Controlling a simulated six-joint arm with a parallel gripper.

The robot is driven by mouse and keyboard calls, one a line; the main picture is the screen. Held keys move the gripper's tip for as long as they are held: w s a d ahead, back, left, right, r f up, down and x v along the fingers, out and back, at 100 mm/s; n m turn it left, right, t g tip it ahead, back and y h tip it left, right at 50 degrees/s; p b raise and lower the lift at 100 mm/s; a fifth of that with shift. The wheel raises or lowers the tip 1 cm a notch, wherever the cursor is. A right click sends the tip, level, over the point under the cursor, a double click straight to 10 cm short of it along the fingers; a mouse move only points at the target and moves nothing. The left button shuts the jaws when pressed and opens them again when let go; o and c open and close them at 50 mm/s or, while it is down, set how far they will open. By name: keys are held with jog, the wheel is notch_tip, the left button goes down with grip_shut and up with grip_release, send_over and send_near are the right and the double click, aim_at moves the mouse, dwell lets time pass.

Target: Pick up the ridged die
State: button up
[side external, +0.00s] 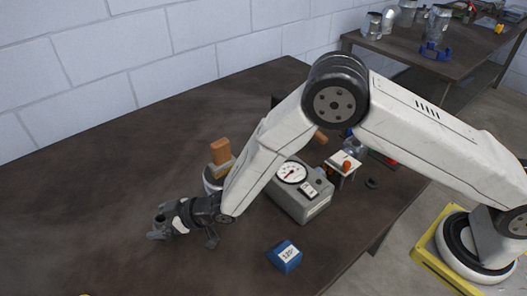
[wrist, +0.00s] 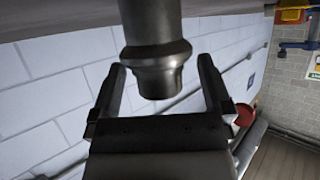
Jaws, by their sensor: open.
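In the wrist view, a dark grey round metal piece (wrist: 158,50) with a raised ring near its end extends from the top edge. It looks like the ridged die. My gripper (wrist: 161,68) is open, with one finger on each side of the piece's ringed end and visible gaps on both sides. In the side view, my gripper (side external: 160,228) is low over the left part of the bench. The die cannot be made out clearly there, as my gripper and wrist crowd that spot.
On the dark bench (side external: 90,200), a grey gauge box (side external: 305,200) stands right of my forearm. A small stand with a red knob (side external: 346,164) is farther right. The bench's left is clear.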

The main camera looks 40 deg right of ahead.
grip_shut()
dwell(0.3)
jog(key=shift+r, duration=0.15)
jog(key=shift+r, duration=0.75)
jog(key=s+d+r, duration=0.7)
jog(key=s+r, duration=0.4)
jog(key=shift+s+d+r, duration=0.15)
jog(key=shift+s+d, duration=0.05)
jog(key=shift+s, duration=0.2)
dwell(0.3)
